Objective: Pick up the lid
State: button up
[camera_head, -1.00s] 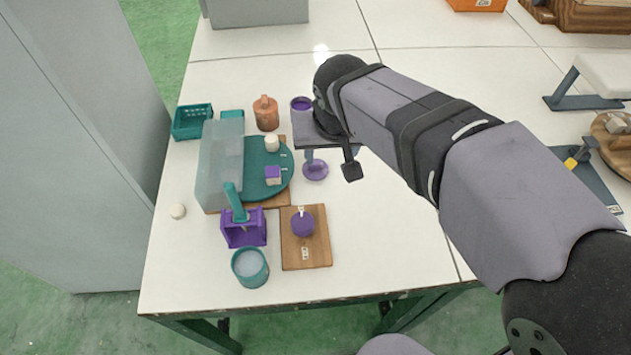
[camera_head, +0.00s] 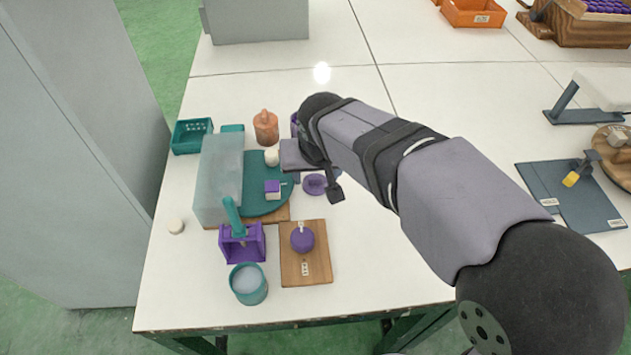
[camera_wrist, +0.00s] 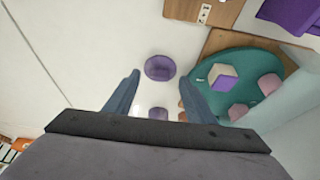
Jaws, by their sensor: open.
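A round purple lid-like piece (camera_head: 314,184) lies on the white table, right of the green round tray (camera_head: 262,205). It also shows in the wrist view (camera_wrist: 160,68), between and just beyond my fingertips. My gripper (camera_wrist: 160,80) is open and empty, with its fingers pointing down above the table. In the head view my wrist hides most of the fingers. A purple cup (camera_head: 294,124) stands behind, partly hidden by my wrist. I cannot tell the exact height of my fingers over the purple piece.
A small cube (camera_head: 272,189) and a pale round piece (camera_head: 271,157) sit on the green tray. A translucent cover (camera_head: 219,180) stands at its left. An orange canister (camera_head: 266,128) is behind. A wooden board (camera_head: 318,265) with a purple ball is in front.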

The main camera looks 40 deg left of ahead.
aim_at(316, 182)
jog(key=shift+x, duration=1.25)
jog(key=c, duration=0.6)
jog(key=shift+c, duration=0.3)
jog(key=shift+r, duration=0.1)
